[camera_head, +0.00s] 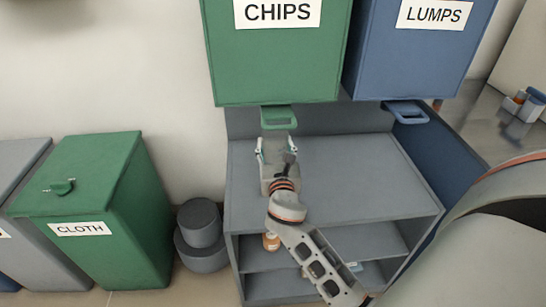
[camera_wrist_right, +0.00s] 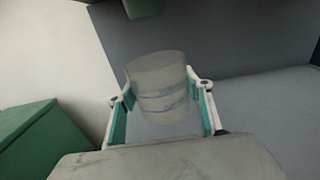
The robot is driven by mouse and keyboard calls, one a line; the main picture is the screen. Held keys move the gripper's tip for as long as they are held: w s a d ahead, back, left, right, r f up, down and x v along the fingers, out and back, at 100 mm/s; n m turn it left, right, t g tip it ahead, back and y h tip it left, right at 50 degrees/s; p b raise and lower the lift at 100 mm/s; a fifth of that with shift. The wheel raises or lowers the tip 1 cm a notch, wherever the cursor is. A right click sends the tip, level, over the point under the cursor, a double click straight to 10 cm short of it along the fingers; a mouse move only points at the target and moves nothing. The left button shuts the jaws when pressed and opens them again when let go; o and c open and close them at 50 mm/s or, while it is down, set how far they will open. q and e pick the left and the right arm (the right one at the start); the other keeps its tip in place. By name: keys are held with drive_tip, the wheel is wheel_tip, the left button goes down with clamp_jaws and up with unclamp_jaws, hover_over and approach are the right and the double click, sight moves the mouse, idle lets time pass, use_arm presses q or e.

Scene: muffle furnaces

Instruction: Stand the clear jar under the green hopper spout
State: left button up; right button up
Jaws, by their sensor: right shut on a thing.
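The green hopper (camera_head: 280,60) labelled CHIPS stands at the back, with its green spout (camera_head: 278,117) below it. My right gripper (camera_head: 275,150) is over the grey cabinet top, just in front of and below the spout in the head view. In the right wrist view, the clear jar (camera_wrist_right: 158,85) is between the teal-padded fingers of this gripper, which is shut on it. The jar looks tilted in that view. In the head view the jar is hard to make out. A green piece (camera_wrist_right: 142,8), probably the spout, shows beyond the jar. My left gripper is not in view.
The blue LUMPS hopper (camera_head: 415,45) with its blue spout (camera_head: 405,112) is to the right. The grey cabinet top (camera_head: 350,180) is bare to the right of my gripper. A green CLOTH bin (camera_head: 95,205) and grey round containers (camera_head: 200,235) stand to the left.

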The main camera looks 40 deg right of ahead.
sight(274, 140)
drive_tip(key=w+d, duration=0.1)
drive_tip(key=w+f, duration=0.1)
drive_tip(key=shift+w+d+b, duration=0.35)
drive_tip(key=shift+s+f+b, duration=0.2)
drive_tip(key=shift+f+b, duration=0.25)
drive_tip(key=shift+f, duration=0.8)
drive_tip(key=shift+w, duration=0.1)
drive_tip(key=shift+f+b, duration=0.25)
drive_tip(key=shift+b, duration=0.15)
wheel_tip(274, 140, down, 3)
drive_tip(key=shift+a+r+b, duration=0.1)
drive_tip(key=shift+r+b, duration=0.05)
drive_tip(key=shift+b, duration=0.55)
drive_tip(key=shift+f+b, duration=0.35)
drive_tip(key=shift+f, duration=0.2)
drive_tip(key=shift+w+r, duration=0.2)
drive_tip(key=shift+r, duration=0.25)
drive_tip(key=shift+f, duration=0.4)
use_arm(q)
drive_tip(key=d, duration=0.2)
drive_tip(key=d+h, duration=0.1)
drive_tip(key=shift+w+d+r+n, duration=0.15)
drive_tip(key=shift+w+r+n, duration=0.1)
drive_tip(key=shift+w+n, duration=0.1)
use_arm(e)
drive_tip(key=shift+f, duration=0.3)
